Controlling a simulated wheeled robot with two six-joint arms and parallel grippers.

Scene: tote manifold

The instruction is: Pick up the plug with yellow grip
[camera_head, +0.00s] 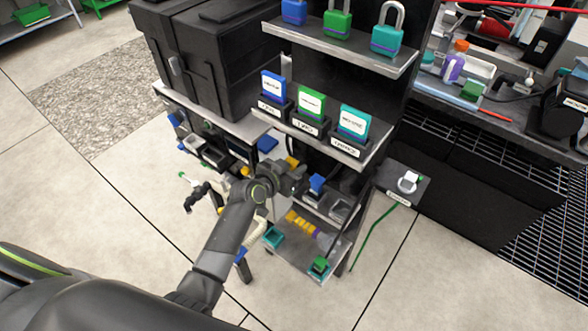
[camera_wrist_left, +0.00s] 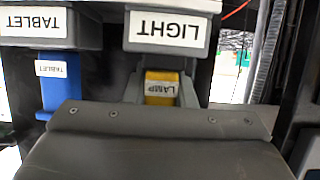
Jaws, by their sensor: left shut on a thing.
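The plug with yellow grip (camera_wrist_left: 160,88) carries a label reading LAMP and shows in the left wrist view under a holder labelled LIGHT (camera_wrist_left: 172,27). My left gripper (camera_wrist_left: 161,96) is shut on its yellow grip, with a finger on each side. The plug's far end is hidden by the holder, so I cannot tell how far it is seated. In the head view my left gripper (camera_head: 292,176) reaches into the rack's middle level, with a bit of yellow (camera_head: 292,162) just beyond it. My right gripper is not in view.
A blue plug labelled TABLET (camera_wrist_left: 58,88) hangs beside the yellow one, close to my gripper. The rack's upper shelf (camera_head: 345,52) holds padlocks. Its middle shelf (camera_head: 375,148) holds labelled cards just above my gripper. Black bins (camera_head: 195,60) stand to the left. Open floor (camera_head: 90,225) lies at left.

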